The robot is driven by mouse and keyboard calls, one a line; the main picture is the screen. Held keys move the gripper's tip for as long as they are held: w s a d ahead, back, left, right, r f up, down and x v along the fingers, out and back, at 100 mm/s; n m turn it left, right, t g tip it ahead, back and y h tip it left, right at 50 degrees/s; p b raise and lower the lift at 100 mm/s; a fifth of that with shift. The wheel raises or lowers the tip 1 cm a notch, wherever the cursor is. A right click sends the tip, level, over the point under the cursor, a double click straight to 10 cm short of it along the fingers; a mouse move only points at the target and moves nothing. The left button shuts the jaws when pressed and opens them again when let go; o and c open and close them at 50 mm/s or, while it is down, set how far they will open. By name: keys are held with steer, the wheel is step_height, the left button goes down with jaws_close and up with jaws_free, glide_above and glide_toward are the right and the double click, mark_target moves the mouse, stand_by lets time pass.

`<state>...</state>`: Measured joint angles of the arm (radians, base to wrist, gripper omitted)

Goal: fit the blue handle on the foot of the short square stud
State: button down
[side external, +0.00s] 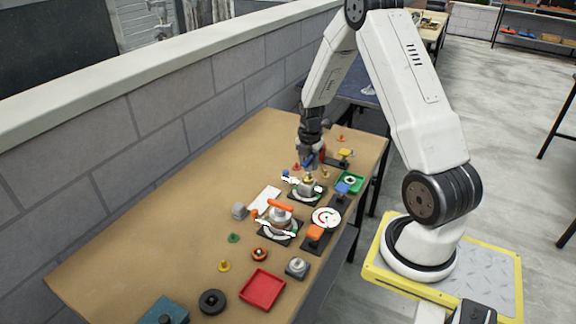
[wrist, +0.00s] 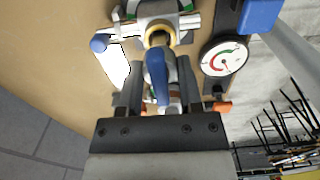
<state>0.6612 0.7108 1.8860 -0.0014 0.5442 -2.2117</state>
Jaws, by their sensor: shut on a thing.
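My gripper (side external: 310,165) is above the far valve on the table and points down. It is shut on the blue handle (wrist: 157,76), which lies between the two fingers in the wrist view; the handle also shows as a small blue patch (side external: 309,160) in the side view. Ahead of it in the wrist view is a valve body with a brass ring (wrist: 158,33), and the same valve (side external: 309,186) stands below the gripper in the side view. The short square stud cannot be clearly made out; the handle and fingers cover part of the ring's opening. I cannot tell whether the handle touches it.
A round dial gauge (wrist: 223,58) sits right of the valve. A valve with an orange lever (side external: 280,205) stands nearer the camera. A green tray (side external: 349,183), a red tray (side external: 262,288) and several small knobs lie around. A wall runs along the table's far left side.

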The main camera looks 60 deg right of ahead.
mark_target(308, 170)
steer(key=shift+f, duration=1.55)
stand_by(2.4)
jaws_free()
steer(key=shift+r, duration=0.1)
steer(key=shift+r, duration=3.65)
steer(key=shift+a, duration=0.15)
steer(key=shift+w+a+r+m, duration=0.25)
steer(key=shift+a+m, duration=0.15)
steer(key=shift+a, duration=0.1)
steer(key=s+a+r+m+t, duration=0.1)
steer(key=s+a+r+m, duration=0.1)
steer(key=a+m, duration=0.3)
steer(key=s+a+r+m, duration=0.2)
steer(key=a+m, duration=0.4)
steer(key=a, duration=0.5)
steer(key=s+a+r+m+t, duration=0.1)
steer(key=s+a+m, duration=0.1)
steer(key=a+m, duration=0.4)
steer(key=a, duration=0.3)
steer(key=shift+s+r+t, duration=0.2)
steer(key=shift+r+t, duration=0.1)
steer(key=shift+r, duration=0.1)
